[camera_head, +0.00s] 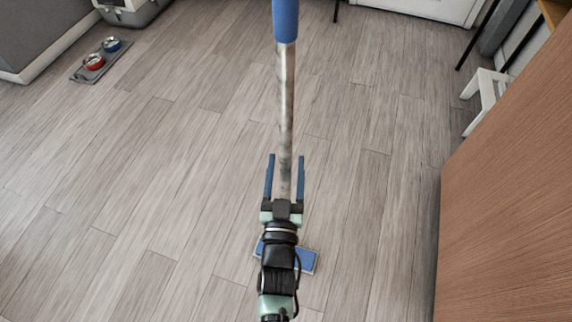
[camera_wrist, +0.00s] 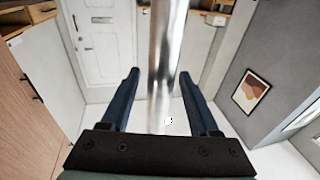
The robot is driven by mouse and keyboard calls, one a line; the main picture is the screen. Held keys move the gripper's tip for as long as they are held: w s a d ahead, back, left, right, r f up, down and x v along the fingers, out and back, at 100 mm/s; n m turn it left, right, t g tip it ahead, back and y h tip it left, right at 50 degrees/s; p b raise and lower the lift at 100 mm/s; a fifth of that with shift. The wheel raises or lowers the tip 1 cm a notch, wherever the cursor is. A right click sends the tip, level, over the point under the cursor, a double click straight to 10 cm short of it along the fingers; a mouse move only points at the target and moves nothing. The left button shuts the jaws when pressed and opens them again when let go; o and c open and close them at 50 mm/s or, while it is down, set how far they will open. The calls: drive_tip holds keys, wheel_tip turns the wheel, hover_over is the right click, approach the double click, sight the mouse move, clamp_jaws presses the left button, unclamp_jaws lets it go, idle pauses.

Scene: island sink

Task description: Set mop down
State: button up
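The mop (camera_head: 285,100) stands close to upright, with a blue grip at the top and a long metal pole. Its blue flat head (camera_head: 306,262) appears to rest on the floor, partly hidden behind my arm. My gripper (camera_head: 286,156) is open, with one blue finger on each side of the pole. In the wrist view, the metal pole (camera_wrist: 166,60) runs between the open fingers of my gripper (camera_wrist: 158,75). A gap shows between the pole and each finger.
A wooden panel (camera_head: 510,200) stands close on the right, with a white stool (camera_head: 487,98) beyond it. A mat with pet bowls (camera_head: 94,62) lies at the upper left, near a pet carrier (camera_head: 130,10). The wood floor (camera_head: 120,190) is clear on the left.

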drive_tip(key=s+a+f+p, duration=0.1)
drive_tip(key=s+p, duration=0.1)
drive_tip(key=s, duration=1)
idle(0.5)
